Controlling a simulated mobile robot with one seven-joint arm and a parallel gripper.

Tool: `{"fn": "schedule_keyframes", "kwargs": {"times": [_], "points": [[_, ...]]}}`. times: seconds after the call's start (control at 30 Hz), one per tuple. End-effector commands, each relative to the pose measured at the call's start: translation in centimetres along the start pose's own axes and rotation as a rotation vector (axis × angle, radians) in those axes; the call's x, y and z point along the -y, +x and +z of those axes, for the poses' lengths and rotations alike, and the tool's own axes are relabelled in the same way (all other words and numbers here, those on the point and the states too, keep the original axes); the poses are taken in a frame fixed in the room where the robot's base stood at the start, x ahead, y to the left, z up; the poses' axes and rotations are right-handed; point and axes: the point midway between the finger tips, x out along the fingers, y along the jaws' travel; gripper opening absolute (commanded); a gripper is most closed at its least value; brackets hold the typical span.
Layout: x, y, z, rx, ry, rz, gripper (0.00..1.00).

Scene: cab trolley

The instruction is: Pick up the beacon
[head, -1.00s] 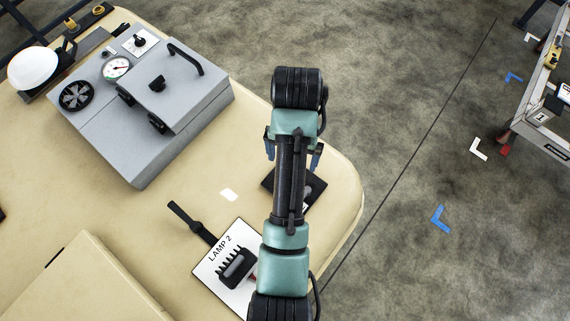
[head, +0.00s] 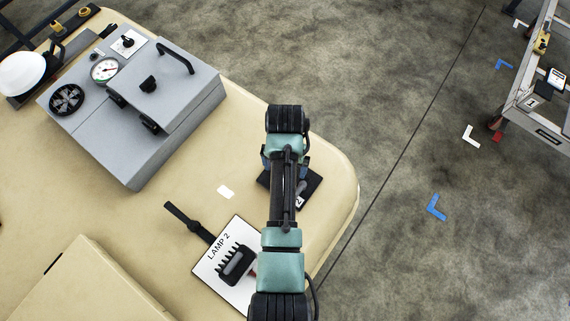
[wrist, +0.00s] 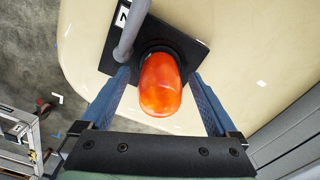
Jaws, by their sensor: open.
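The beacon (wrist: 160,85) shows in the wrist view as an orange dome on a dark round base. It sits on a black square plate (wrist: 193,50), which also shows in the head view (head: 311,186) near the table's right edge. My gripper (wrist: 162,88) is open, with one blue finger on each side of the dome. I cannot tell whether the fingers touch it. In the head view my arm hides the beacon. A grey curved bar (wrist: 133,30) stands beside the beacon, close to the left finger.
A grey control box (head: 140,110) with a gauge and handle stands on the cream table (head: 180,245). A white LAMP 2 card (head: 215,262) with a black part lies left of my arm. A white helmet (head: 22,72) is far left. A metal trolley (head: 530,95) stands on the floor, upper right.

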Motion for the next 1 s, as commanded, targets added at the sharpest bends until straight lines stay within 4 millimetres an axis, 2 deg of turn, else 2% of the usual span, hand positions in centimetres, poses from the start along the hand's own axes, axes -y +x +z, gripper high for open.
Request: {"fn": "schedule_keyframes", "kwargs": {"times": [0.23, 0.73, 0.77, 1.0], "points": [[0.0, 0.16, 0.0, -0.001, 0.0, 0.0, 0.93], [0.0, 0.11, -0.01, -0.001, 0.0, 0.0, 0.03], [0.0, 0.1, -0.01, -0.001, 0.0, 0.0, 0.0], [0.02, 0.02, -0.06, -0.002, 0.0, -0.001, 0.0]]}}
